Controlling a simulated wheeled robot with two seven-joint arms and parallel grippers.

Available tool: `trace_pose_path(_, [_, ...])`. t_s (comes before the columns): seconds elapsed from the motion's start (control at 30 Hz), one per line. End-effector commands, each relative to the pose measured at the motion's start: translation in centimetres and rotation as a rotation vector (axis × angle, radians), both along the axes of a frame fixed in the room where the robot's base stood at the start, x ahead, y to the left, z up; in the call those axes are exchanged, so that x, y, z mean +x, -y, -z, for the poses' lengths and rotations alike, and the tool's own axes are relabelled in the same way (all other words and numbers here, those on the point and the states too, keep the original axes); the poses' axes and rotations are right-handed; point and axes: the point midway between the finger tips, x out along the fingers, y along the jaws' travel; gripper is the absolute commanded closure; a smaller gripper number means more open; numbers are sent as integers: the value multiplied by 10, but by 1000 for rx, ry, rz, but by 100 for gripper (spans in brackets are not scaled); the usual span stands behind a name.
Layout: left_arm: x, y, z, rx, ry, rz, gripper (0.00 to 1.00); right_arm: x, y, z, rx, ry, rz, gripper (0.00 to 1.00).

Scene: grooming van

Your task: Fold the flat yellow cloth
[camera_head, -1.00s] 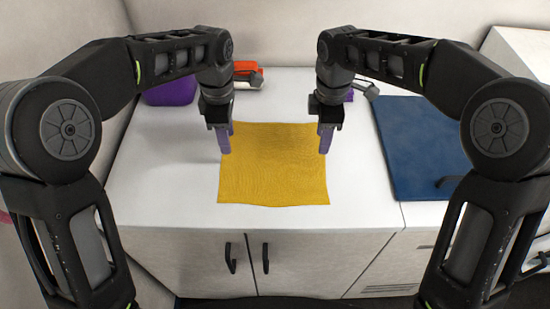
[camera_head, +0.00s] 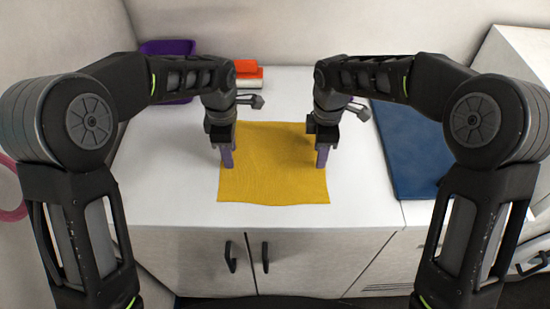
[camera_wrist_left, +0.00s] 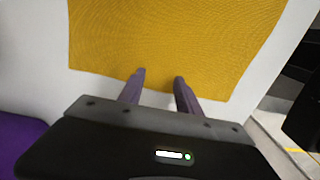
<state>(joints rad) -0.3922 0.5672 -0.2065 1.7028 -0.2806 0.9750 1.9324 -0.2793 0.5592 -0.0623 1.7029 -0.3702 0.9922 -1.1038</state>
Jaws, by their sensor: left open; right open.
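The yellow cloth (camera_head: 273,170) lies flat and unfolded on the white counter. My left gripper (camera_head: 227,160) is at the cloth's left edge, with purple fingers pointing down. In the left wrist view, my left gripper (camera_wrist_left: 160,75) has its two fingers apart with nothing between them, and its tips reach over an edge of the cloth (camera_wrist_left: 175,40). My right gripper (camera_head: 321,158) is at the cloth's right edge, open, its fingers pointing down and seen nearly edge-on. I cannot tell whether either gripper's tips touch the cloth.
A purple bin (camera_head: 167,48) stands at the back left, with orange and white items (camera_head: 247,74) beside it. A blue mat (camera_head: 410,150) lies right of the cloth. The white counter (camera_head: 165,185) is clear left of the cloth, with cabinet doors below its front edge.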

Motion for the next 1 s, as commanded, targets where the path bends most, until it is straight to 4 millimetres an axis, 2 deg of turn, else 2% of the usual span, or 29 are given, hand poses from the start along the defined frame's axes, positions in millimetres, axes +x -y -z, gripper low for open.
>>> trace_pose_path(1.0, [0,0,0,0,-1,0,100,-1,0,2,-1,-4,0,100])
